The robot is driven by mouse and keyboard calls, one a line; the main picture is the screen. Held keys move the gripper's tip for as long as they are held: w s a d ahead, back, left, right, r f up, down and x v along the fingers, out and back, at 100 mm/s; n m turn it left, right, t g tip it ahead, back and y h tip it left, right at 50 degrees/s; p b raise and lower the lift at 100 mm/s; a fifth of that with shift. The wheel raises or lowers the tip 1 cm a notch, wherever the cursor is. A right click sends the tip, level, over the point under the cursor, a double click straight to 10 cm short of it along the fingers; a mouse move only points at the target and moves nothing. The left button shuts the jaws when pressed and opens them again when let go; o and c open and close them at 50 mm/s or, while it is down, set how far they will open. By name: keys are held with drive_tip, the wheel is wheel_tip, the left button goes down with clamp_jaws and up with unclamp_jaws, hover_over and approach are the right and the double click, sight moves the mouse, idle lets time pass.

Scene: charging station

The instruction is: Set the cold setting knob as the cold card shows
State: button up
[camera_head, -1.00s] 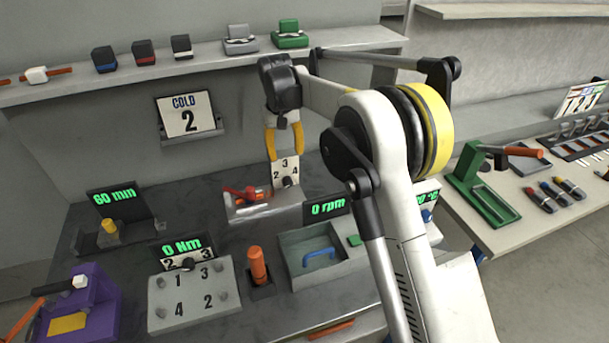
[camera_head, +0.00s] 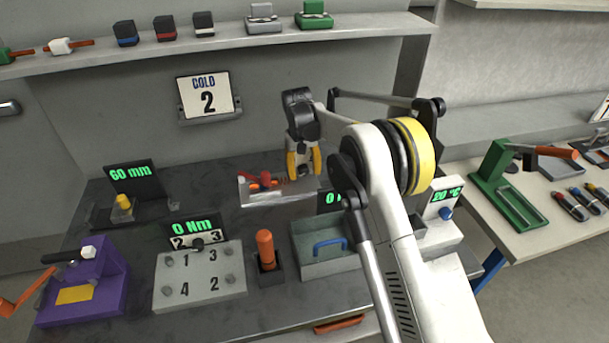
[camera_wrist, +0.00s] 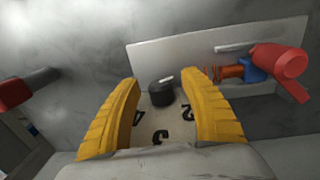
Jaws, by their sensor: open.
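The cold card (camera_head: 208,101), white with "COLD" and a black 2, stands in a holder on the back wall. The cold setting knob (camera_wrist: 162,92) is a small black round knob on a pale dial plate (camera_wrist: 152,122) marked 2, 3 and 4. A light mark shows on the knob's top; which number it points to I cannot tell. My gripper (camera_wrist: 162,82) is open, with one yellow finger on each side of the knob and visible gaps between. In the head view my gripper (camera_head: 303,166) points down and hides the knob and dial.
Beside the dial is a metal plate (camera_wrist: 225,40) with a red-handled part (camera_wrist: 278,66). A 0 Nm unit (camera_head: 199,282), orange handle (camera_head: 265,248) and grey tray with blue handle (camera_head: 300,261) stand in front. A shelf (camera_head: 235,45) runs above.

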clamp_jaws()
drive_tip(key=shift+y, duration=0.7)
idle(0.3)
drive_tip(key=shift+d+f+g+y+p, duration=0.15)
drive_tip(key=shift+g+y+p, duration=0.3)
drive_tip(key=shift+y, duration=0.45)
drive_tip(key=y, duration=0.2)
drive_tip(key=shift+g+y, duration=0.35)
drive_tip(key=shift+y, duration=0.05)
drive_tip(key=g+y+b, duration=0.1)
drive_tip(key=y+b, duration=0.1)
drive_tip(key=y, duration=0.1)
drive_tip(key=shift+f+y, duration=0.1)
drive_tip(key=shift+y, duration=0.2)
drive_tip(key=shift+g+y+b, duration=0.3)
drive_tip(key=shift+y+b, duration=0.15)
drive_tip(key=shift+y, duration=0.35)
